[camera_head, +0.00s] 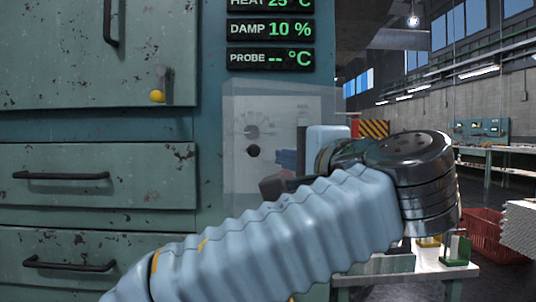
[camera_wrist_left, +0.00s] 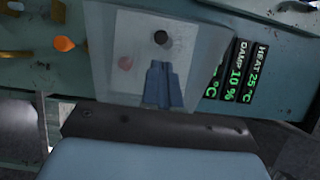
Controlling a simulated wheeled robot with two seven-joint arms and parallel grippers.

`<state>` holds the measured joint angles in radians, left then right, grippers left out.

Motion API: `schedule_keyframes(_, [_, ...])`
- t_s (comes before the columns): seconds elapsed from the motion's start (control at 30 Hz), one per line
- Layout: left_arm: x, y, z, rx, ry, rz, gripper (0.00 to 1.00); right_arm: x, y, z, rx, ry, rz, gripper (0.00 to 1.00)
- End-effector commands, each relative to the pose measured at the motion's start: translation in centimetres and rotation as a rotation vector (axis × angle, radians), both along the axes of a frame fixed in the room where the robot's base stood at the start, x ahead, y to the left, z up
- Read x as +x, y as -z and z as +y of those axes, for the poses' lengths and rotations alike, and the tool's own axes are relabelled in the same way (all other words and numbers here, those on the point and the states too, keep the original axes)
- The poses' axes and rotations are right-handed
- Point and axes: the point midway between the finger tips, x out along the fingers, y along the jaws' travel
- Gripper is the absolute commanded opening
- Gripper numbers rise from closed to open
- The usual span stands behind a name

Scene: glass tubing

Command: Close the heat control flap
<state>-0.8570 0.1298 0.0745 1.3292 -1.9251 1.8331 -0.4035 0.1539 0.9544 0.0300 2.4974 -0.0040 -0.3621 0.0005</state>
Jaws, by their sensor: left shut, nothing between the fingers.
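The heat control flap (camera_head: 272,89) is a clear, see-through cover in front of a pale control panel on the green cabinet. It also shows in the left wrist view (camera_wrist_left: 101,55) as a translucent shape around the panel. I cannot tell exactly how far it stands from the panel. Behind it is a dark round knob (camera_head: 253,151), which also shows in the left wrist view (camera_wrist_left: 160,38). My left gripper (camera_head: 286,160) is shut and empty, its blue fingers (camera_wrist_left: 163,82) in front of the panel's lower right part; contact with the flap is unclear. My right gripper is out of view.
Display boxes (camera_head: 271,30) for heat, damp and probe sit above the panel. Cabinet doors and drawers (camera_head: 100,176) with black handles fill the left. A workbench and a red basket (camera_head: 480,232) stand at the right. My left arm covers the lower middle.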

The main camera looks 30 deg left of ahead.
Motion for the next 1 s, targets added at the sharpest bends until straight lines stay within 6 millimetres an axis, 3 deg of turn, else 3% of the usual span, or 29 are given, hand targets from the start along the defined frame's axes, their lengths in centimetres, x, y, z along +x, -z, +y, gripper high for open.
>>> schedule_keyframes(0.2, [2.5, -0.1, 3.8, 0.001, -0.002, 0.001, 0.0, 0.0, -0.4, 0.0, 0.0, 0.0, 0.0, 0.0])
schedule_keyframes(0.4, [3.9, -0.1, 5.8, 0.001, -0.001, 0.002, 0.0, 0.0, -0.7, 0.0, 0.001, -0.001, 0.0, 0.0])
schedule_keyframes(1.0, [4.1, 0.0, 7.0, 0.001, 0.006, 0.001, 0.0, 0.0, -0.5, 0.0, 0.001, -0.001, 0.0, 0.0])
